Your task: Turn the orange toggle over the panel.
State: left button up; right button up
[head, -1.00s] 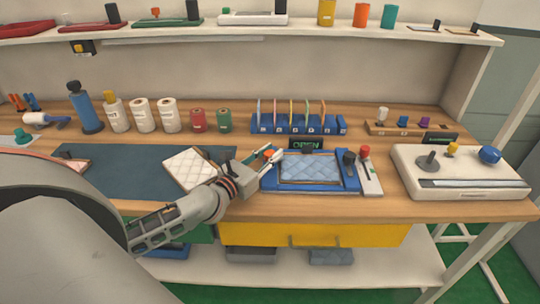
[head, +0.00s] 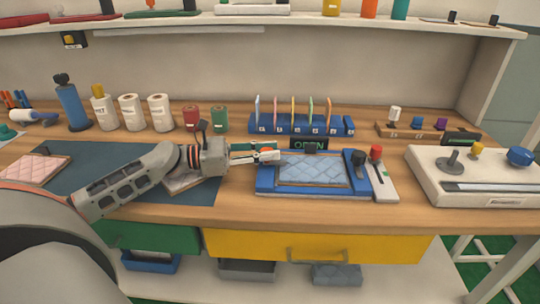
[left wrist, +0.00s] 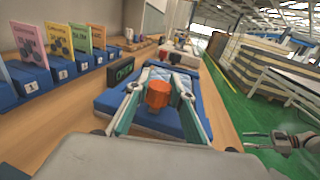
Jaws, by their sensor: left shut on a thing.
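The orange toggle (left wrist: 158,94) sits between the two fingers of my left gripper (left wrist: 161,97) in the left wrist view. The fingers are shut on it. In the head view my left gripper (head: 275,152) reaches in from the left at the panel's back left corner, and the toggle (head: 267,152) is partly hidden by the fingers. The panel is a blue frame (head: 312,191) around a pale blue quilted pad (head: 314,171). A grey jointed part at the right of the left wrist view looks like my right gripper (left wrist: 282,142); its fingers are unclear.
A sign reading OPEN (head: 309,143) stands behind the panel. A blue card rack (head: 300,125) is behind. A white console (head: 475,185) stands farther right.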

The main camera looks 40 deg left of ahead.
pick_arm(q)
jog(key=shift+g, duration=0.3)
jog(key=o, duration=1.1)
jog(key=shift+w+d, duration=0.1)
jog(key=shift+d, duration=0.05)
jog(key=shift+o, duration=0.2)
jog(key=shift+s+a, duration=0.25)
jog(key=shift+a, duration=0.05)
jog(key=v, duration=1.1)
jog(key=shift+a+f, duration=0.15)
